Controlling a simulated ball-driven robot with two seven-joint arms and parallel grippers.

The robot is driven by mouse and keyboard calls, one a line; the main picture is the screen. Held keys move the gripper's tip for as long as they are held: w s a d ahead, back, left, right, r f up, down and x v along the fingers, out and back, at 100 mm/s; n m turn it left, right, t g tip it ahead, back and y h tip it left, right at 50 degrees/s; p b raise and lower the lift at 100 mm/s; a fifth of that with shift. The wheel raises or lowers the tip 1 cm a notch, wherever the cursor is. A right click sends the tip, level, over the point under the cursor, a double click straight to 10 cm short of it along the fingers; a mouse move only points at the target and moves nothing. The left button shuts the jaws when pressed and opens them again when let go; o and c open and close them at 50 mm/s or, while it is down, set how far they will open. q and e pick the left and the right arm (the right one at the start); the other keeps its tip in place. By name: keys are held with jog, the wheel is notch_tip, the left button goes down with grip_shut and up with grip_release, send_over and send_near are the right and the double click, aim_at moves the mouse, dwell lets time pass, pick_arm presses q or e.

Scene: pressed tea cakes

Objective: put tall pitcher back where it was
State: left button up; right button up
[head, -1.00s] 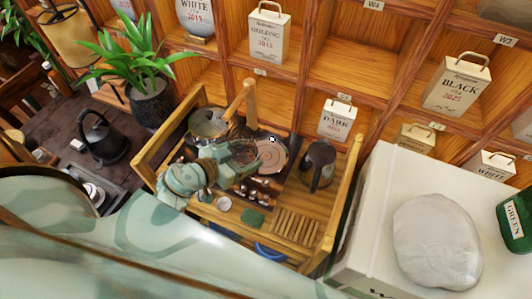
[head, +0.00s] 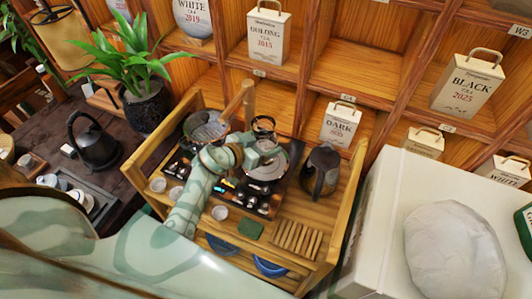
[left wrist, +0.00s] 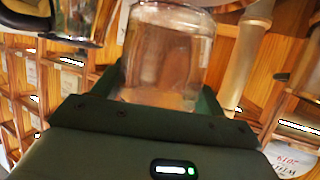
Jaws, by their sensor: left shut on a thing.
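A clear glass pitcher (left wrist: 165,50) fills the top middle of the left wrist view, between the two fingers of my left gripper (left wrist: 158,88). The gripper is shut on it. In the head view my left gripper (head: 264,152) is over the back middle of the wooden tea cart (head: 322,215). The pitcher (head: 264,124) shows there only in part, as a small round rim just behind the gripper. I cannot tell whether its base touches anything. My right gripper is in neither view.
A dark kettle (head: 320,170) stands to the right on the cart. A round pan-like vessel (head: 204,127) and a bamboo post (head: 248,104) are to the left. Small cups (head: 220,212), a green cloth (head: 250,228) and a slatted rack (head: 297,236) lie in front.

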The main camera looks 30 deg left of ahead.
pick_arm(q)
jog(key=shift+w+f+b, duration=0.5)
jog(key=shift+w+f, duration=0.2)
jog(key=shift+f, duration=0.05)
notch_tip(320, 180, down, 3)
jog(key=shift+w+r+b, duration=0.1)
jog(key=shift+w+b, duration=0.05)
jog(key=shift+b, duration=0.4)
jog(key=shift+r, duration=0.1)
jog(key=o, duration=1.6)
jog(key=shift+f, duration=0.3)
